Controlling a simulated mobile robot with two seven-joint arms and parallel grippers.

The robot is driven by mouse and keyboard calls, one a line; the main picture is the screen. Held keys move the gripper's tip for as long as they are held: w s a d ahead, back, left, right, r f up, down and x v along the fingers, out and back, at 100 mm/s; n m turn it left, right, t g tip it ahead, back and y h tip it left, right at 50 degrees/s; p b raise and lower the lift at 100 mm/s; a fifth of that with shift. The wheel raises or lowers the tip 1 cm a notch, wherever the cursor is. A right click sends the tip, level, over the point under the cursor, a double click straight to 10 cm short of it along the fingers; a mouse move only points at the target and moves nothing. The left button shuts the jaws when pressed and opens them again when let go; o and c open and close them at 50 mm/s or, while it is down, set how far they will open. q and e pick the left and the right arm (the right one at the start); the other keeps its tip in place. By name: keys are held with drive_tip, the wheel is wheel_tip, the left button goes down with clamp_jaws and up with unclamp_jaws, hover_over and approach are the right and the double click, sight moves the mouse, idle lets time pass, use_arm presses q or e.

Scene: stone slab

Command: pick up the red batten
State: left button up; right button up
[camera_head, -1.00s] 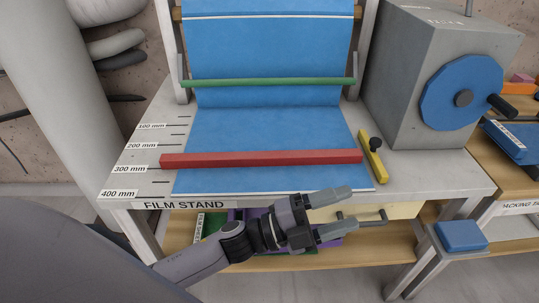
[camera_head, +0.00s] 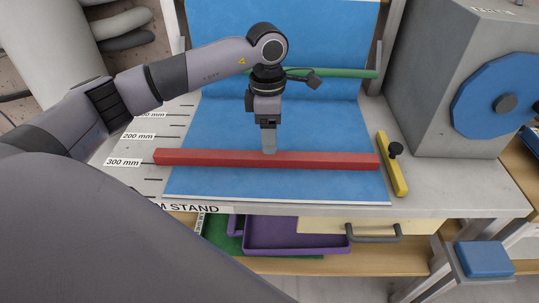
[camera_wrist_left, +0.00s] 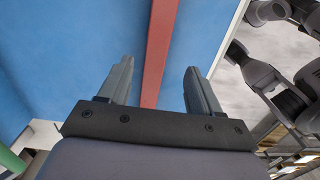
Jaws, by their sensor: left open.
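The red batten (camera_head: 325,161) lies across the blue sheet on the film stand, level with the 300 mm mark, its left end over the pale scale. My left gripper (camera_head: 269,146) points down at the batten, a little left of its middle. In the left wrist view the red batten (camera_wrist_left: 156,50) runs between the two spread fingers of the gripper (camera_wrist_left: 160,82), with a gap to each finger. The gripper is open and holds nothing. I cannot tell exactly how far the fingertips are above the sheet. My right gripper is not in view.
A green bar (camera_head: 345,74) crosses the blue sheet (camera_head: 230,120) behind my arm. A yellow strip with a black knob (camera_head: 392,165) lies right of the batten. A grey machine with a blue wheel (camera_head: 497,97) stands at the right. A purple tray (camera_head: 290,238) sits below.

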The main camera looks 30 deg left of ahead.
sight(265, 159)
use_arm(q)
drive_tip(key=shift+w+a, duration=0.1)
drive_tip(key=shift+a, duration=0.4)
drive_tip(key=shift+f, duration=0.35)
drive_tip(key=f+p, duration=0.1)
drive_tip(key=f, duration=0.5)
drive_tip(key=shift+d, duration=0.2)
clamp_jaws()
